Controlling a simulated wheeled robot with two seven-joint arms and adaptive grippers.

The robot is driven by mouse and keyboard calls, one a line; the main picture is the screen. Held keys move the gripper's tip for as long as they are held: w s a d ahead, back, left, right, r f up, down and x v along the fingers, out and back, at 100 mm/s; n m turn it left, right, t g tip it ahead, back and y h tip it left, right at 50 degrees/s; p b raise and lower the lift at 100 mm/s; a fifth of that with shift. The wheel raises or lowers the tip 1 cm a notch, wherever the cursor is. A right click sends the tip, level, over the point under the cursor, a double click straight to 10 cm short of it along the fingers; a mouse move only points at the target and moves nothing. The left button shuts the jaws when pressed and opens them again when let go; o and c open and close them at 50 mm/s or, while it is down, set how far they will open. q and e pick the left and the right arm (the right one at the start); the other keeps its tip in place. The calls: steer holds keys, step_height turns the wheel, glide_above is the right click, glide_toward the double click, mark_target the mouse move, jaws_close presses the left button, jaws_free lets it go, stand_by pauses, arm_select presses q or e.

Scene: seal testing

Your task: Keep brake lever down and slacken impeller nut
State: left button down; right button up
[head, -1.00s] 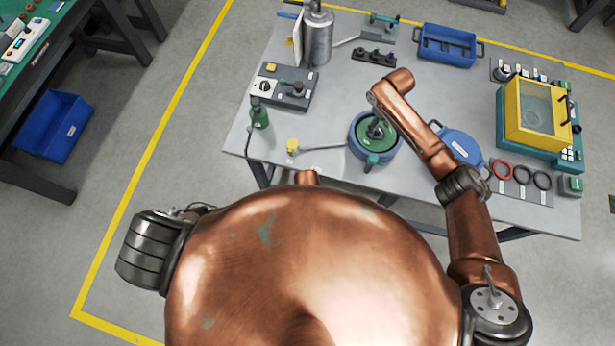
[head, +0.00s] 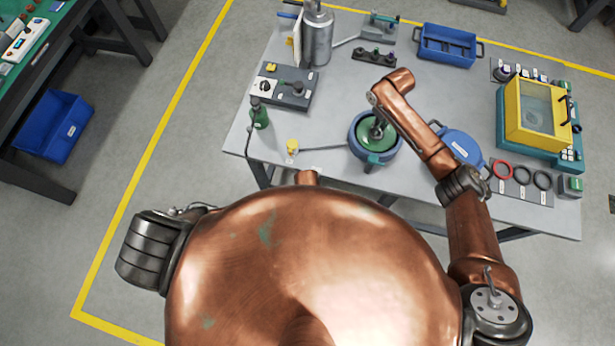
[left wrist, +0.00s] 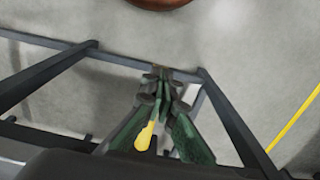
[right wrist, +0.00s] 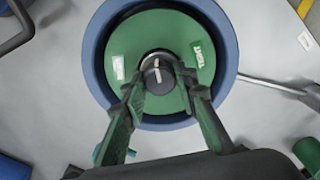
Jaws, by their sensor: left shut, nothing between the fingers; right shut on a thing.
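The green impeller disc (head: 372,144) lies in a round blue housing (head: 357,153), which also shows in the right wrist view (right wrist: 98,50). At its centre is the dark impeller nut (right wrist: 157,74). My right gripper (right wrist: 155,82) points down from above, shut with its fingertips on the nut. The brake lever is a thin rod (head: 325,147) running left from the housing to a yellow end (head: 292,146). My left gripper (left wrist: 165,80) is shut and empty; a yellow piece (left wrist: 145,136) shows beside its fingers. Whether they touch is unclear. The head view mostly hides this gripper.
A blue round lid (head: 460,148) lies right of the housing. A yellow-topped tester (head: 538,110) and seal rings (head: 522,174) are further right. A green bottle (head: 260,115) and grey switch box (head: 285,88) stand left. The table between the bottle and housing is mostly clear.

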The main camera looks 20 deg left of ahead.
steer(key=n, duration=0.6)
steer(key=shift+n, duration=0.4)
steer(key=n, duration=0.7)
steer(key=o, duration=0.6)
steer(key=shift+n, duration=0.4)
steer(key=o, duration=0.7)
steer(key=shift+o, duration=0.2)
steer(key=shift+r, duration=0.1)
step_height(320, 180, up, 7)
steer(key=shift+f, duration=0.1)
